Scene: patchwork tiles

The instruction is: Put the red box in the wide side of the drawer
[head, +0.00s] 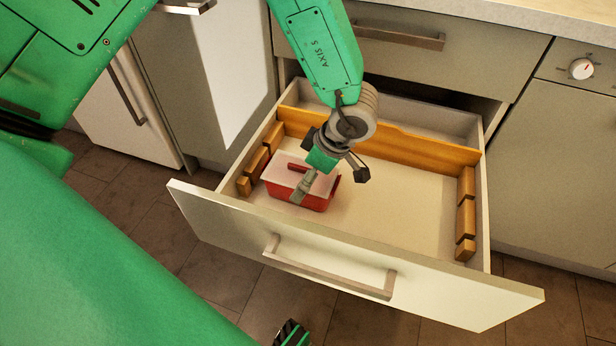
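The red box (283,188), with a pale top and red raised parts, sits in the left part of the pulled-out drawer (400,218). It is in the wide front compartment, in front of the wooden divider (405,147), and appears to rest on the floor. My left gripper (332,184) is above the box's right side. One finger overlaps the box's front and another is spread out to the right, so it looks open. Contact with the box cannot be made out, and the gripper hides part of it.
Wooden blocks line the drawer's left wall (262,160) and right wall (466,213). The narrow back compartment (425,117) looks empty. The drawer front with its handle (330,270) faces me. The wide compartment's right part is clear. A closed drawer (450,62) and worktop are above.

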